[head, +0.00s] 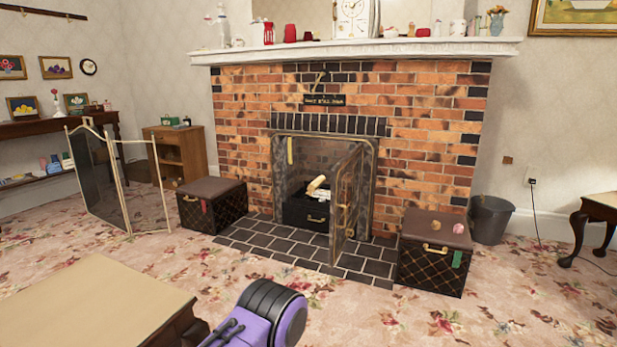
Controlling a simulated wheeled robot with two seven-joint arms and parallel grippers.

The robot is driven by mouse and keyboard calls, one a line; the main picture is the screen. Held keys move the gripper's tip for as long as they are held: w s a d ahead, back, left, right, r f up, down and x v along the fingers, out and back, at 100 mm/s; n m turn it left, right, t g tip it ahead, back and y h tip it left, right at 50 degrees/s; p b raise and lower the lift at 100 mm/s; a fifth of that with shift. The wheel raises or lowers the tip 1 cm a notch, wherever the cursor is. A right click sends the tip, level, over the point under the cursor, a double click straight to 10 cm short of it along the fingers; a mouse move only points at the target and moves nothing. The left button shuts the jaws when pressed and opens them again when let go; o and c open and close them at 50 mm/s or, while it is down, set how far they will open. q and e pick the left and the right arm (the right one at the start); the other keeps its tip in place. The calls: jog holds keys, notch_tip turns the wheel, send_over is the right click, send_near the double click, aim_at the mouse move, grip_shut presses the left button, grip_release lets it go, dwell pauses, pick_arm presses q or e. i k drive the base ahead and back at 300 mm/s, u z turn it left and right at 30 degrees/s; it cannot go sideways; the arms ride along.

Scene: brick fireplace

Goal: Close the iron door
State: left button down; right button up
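The iron door (347,203) stands open at the brick fireplace. It is hinged on the right side of the opening and swung outward over the dark tiled hearth. The firebox (308,165) shows open to its left, with a dark box-like grate (305,214) and pale pieces on it inside. A purple and black part of my own arm shows at the bottom middle, well in front of the hearth. Neither of my grippers shows in the head view.
Chequered boxes stand left (211,203) and right (434,252) of the hearth (300,248). A folding screen (119,180) stands at left. A table (92,306) fills the lower left. A bin (490,218) is at right. Carpet before the hearth is clear.

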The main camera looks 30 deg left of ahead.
aim_at(352, 180)
jog(key=u, duration=0.6)
jog(key=i, duration=1.3)
jog(key=z, duration=0.75)
